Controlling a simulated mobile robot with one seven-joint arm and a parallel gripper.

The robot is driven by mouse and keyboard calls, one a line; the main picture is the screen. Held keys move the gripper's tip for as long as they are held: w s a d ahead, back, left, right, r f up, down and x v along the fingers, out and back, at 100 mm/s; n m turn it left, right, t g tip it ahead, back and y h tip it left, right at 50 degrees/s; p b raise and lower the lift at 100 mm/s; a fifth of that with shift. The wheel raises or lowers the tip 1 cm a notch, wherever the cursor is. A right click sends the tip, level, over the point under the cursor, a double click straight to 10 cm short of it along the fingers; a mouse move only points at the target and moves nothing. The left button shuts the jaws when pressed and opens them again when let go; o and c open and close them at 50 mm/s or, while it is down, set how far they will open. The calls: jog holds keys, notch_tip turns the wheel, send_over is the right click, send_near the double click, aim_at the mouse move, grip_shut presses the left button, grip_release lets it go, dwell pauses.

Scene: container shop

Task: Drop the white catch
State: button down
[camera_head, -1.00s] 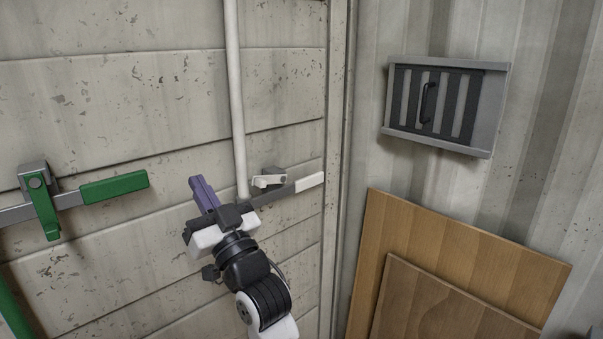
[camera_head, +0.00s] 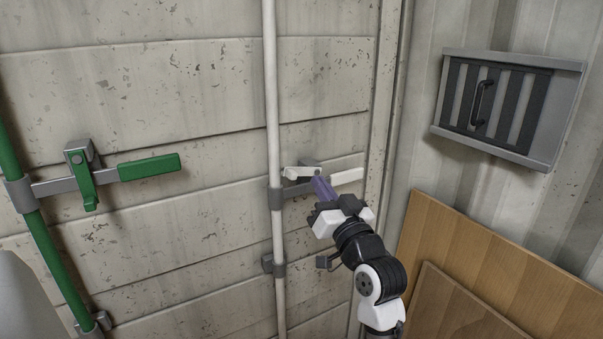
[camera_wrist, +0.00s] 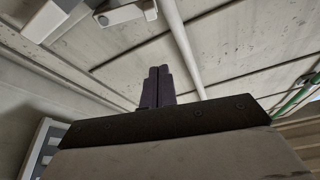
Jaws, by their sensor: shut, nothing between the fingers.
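The white catch (camera_head: 300,173) is on the door, lying roughly sideways from its grey bracket and pointing left, just above the grey bar of the white handle (camera_head: 347,175). The white handle runs right from the white rod (camera_head: 272,120). My gripper (camera_head: 320,181) has purple fingers, shut and empty, just below and in front of the catch, overlapping the bar. I cannot tell whether they touch it. In the wrist view the shut fingers (camera_wrist: 157,72) point up, with the white catch (camera_wrist: 126,13) and handle (camera_wrist: 52,18) at the upper left, apart from the fingertips.
At left, a green catch (camera_head: 85,188) hangs down over the bar of a green handle (camera_head: 149,167), beside a green rod (camera_head: 42,245). A slatted grey vent (camera_head: 567,112) is on the right wall. Wooden boards (camera_head: 480,245) lean below it.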

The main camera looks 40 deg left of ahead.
notch_tip(320, 180, up, 3)
jog(key=p, duration=0.4)
send_over(300, 168)
jog(key=s+d, duration=0.4)
jog(key=f, duration=0.1)
jog(key=a+f, duration=0.1)
jog(key=shift+f, duration=0.3)
jog(key=shift+s+f, duration=0.15)
jog(key=shift+f, duration=0.4)
jog(key=shift+f, duration=0.1)
